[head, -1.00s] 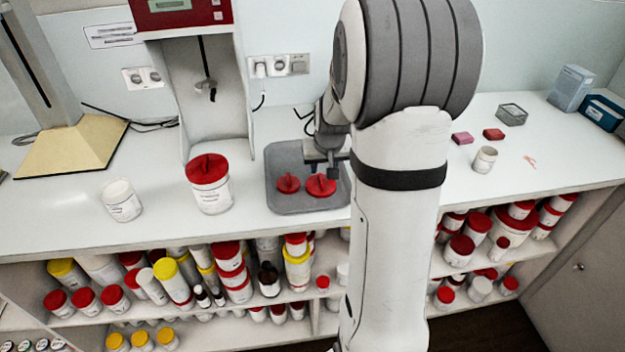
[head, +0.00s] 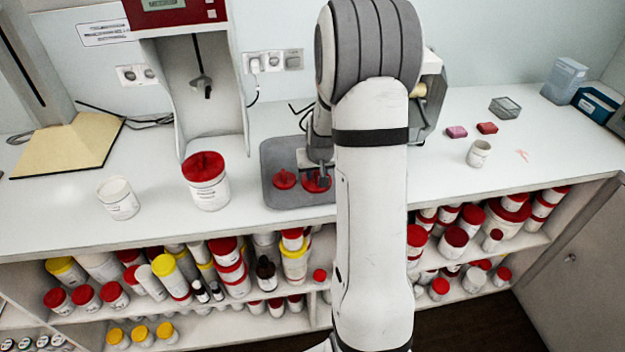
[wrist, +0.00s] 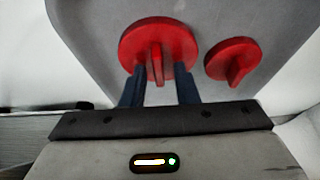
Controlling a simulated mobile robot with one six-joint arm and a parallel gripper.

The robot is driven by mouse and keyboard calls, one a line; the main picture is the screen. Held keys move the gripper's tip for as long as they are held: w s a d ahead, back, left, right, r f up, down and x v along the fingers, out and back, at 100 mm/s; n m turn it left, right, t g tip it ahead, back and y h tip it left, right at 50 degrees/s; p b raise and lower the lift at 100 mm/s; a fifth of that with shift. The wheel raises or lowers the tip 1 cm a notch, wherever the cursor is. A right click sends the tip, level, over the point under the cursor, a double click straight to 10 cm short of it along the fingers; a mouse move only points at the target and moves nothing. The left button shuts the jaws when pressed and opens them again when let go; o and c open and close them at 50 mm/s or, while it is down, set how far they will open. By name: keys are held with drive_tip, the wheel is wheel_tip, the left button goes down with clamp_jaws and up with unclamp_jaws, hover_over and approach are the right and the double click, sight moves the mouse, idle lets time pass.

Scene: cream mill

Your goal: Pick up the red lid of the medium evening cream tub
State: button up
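Two red lids with raised ridge handles lie on a grey tray (head: 283,150). The larger lid (head: 312,187) is on the right in the head view and the smaller lid (head: 284,180) is left of it. In the wrist view, the larger lid (wrist: 158,42) is ahead of my gripper (wrist: 160,85), its ridge lined up between the two dark fingers; the smaller lid (wrist: 232,60) is to the right. My gripper (head: 318,178) is open and low over the larger lid; contact cannot be told. An open white tub (head: 119,200) stands at left.
A red-lidded tub (head: 206,182) stands left of the tray. A small open white tub (head: 479,153) and pink and red blocks (head: 456,132) are at right. A mixing machine (head: 190,70) stands behind. Shelves below hold many tubs.

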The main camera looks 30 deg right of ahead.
clamp_jaws()
